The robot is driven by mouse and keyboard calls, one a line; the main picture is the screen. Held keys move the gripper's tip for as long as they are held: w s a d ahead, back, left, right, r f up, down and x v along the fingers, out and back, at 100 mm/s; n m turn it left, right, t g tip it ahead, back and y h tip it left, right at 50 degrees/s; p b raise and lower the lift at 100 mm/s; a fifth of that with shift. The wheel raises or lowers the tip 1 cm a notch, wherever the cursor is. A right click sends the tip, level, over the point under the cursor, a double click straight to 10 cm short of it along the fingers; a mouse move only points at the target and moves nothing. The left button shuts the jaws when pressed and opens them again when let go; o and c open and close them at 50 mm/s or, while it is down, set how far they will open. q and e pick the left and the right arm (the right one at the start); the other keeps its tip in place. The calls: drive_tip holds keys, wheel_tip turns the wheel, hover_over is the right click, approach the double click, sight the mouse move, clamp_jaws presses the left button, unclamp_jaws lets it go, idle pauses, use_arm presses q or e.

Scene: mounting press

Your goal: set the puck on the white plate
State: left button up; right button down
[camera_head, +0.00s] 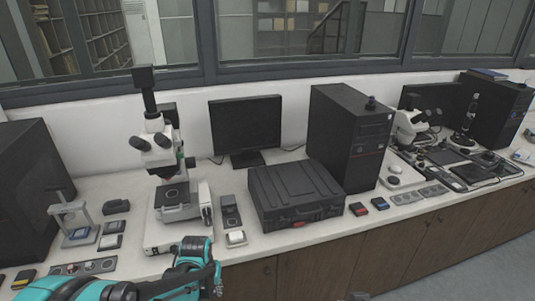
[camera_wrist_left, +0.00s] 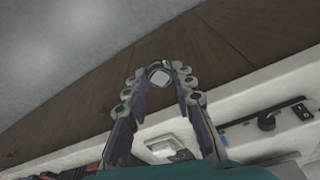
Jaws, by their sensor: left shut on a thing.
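My left gripper (camera_wrist_left: 160,70) is shut on a small puck (camera_wrist_left: 159,76), which looks round with a pale face, held between the fingertips. In the head view my left gripper (camera_head: 216,279) is at the bottom, by the bench's front edge; the puck cannot be made out there. A small white plate (camera_head: 236,239) lies on the bench near the front edge, up and to the right of my left gripper. It also shows in the left wrist view (camera_wrist_left: 163,146), behind and between the fingers. The puck is apart from it. My right gripper is not in view.
A microscope (camera_head: 172,200) stands just behind my left gripper. A black case (camera_head: 295,192) is right of the plate. A small press-like stand (camera_head: 70,218) is at the left. Dark cabinet fronts (camera_head: 300,270) drop below the bench edge.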

use_arm(q)
drive_tip(key=shift+s+a+f+b, duration=0.15)
drive_tip(key=shift+s+f+b, duration=0.15)
drive_tip(key=shift+f, duration=0.3)
drive_tip(key=shift+s+a+f+b, duration=0.1)
drive_tip(key=shift+s+f+b, duration=0.15)
drive_tip(key=shift+f, duration=0.35)
drive_tip(key=shift+s, duration=0.1)
